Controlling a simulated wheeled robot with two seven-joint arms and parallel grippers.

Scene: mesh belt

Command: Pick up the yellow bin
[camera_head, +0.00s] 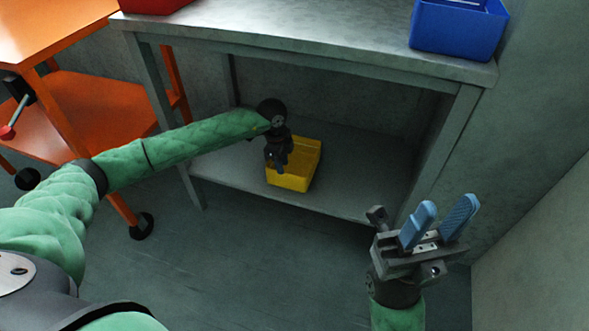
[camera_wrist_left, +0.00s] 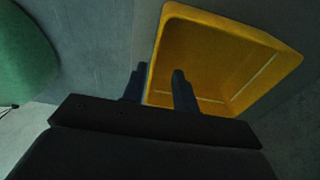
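The yellow bin (camera_head: 303,165) stands on the lower shelf of the grey table and appears empty. In the left wrist view the bin (camera_wrist_left: 225,25) fills the upper right, with its inside facing the camera. My left gripper (camera_head: 279,168) is at the bin's left side. In the wrist view the left gripper's fingers (camera_wrist_left: 160,78) are apart, one outside the bin's left wall and one over its inside, with the rim between them. I cannot tell whether they touch the wall. My right gripper (camera_head: 440,215) is open and empty, in front of the table's right leg.
The grey table's lower shelf (camera_head: 365,180) is bare around the bin, with the tabletop (camera_head: 300,25) above it. A blue bin (camera_head: 458,30) and a red bin (camera_head: 155,4) are on top. An orange cart (camera_head: 100,105) stands left; a wall (camera_head: 545,230) is right.

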